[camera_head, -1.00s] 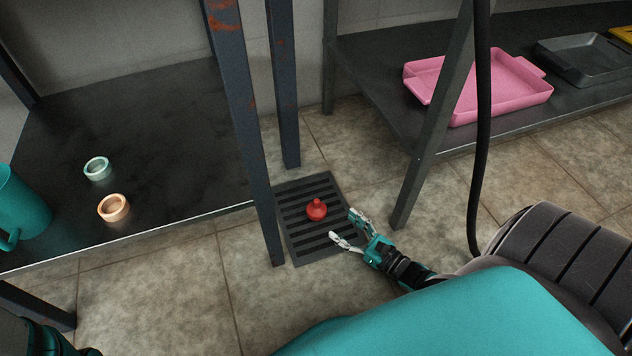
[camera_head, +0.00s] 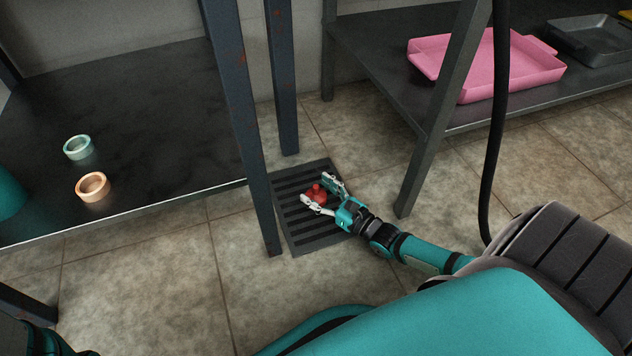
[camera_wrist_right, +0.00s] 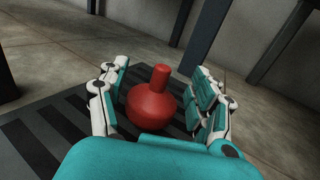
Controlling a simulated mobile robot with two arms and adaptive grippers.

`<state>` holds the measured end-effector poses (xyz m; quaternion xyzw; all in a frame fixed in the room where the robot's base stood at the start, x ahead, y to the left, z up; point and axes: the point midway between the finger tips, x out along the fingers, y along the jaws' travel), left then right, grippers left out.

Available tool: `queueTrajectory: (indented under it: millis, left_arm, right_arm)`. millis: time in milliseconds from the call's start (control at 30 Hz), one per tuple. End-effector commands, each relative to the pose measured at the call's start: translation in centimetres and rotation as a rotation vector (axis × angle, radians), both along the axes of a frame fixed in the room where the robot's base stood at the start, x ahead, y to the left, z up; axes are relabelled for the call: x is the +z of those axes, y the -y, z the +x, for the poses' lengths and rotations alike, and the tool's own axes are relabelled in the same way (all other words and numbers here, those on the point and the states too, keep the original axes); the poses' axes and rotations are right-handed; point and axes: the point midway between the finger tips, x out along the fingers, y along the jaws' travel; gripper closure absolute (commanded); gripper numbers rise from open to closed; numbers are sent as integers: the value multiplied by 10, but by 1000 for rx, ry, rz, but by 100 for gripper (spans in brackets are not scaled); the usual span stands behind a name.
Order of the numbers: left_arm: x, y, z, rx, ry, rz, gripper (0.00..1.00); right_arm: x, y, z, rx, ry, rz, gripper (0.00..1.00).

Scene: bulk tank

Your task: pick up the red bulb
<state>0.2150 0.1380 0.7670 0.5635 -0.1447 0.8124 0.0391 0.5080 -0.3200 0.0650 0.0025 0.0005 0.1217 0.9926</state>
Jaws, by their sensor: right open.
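The red bulb (camera_head: 315,194) stands upright on the dark slotted floor grate (camera_head: 310,237), its narrow neck pointing up. My right gripper (camera_head: 321,192) is open, with one finger on each side of the bulb. In the right wrist view the bulb (camera_wrist_right: 153,106) sits between the two fingers of the right gripper (camera_wrist_right: 158,98). A gap shows on the bulb's right; on its left the finger is very near, and I cannot tell if it touches. My left gripper is not in view.
Dark metal legs (camera_head: 238,130) stand close behind and left of the grate. Another leg (camera_head: 437,110) and a black hose (camera_head: 492,160) are to the right. A pink tray (camera_head: 515,70) lies on the right shelf.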

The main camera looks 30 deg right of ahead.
Motion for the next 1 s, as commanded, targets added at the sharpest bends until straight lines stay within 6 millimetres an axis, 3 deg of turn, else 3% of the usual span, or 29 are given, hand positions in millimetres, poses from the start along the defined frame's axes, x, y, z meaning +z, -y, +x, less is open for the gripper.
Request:
queueTrajectory:
  millis: [67,567,1000]
  left_arm:
    - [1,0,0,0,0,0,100]
    - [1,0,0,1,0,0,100]
    - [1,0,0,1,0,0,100]
  right_arm:
    - [0,0,0,0,0,0,36]
    - [-1,0,-1,0,-2,0,100]
    - [-4,-1,-3,0,-11,-1,100]
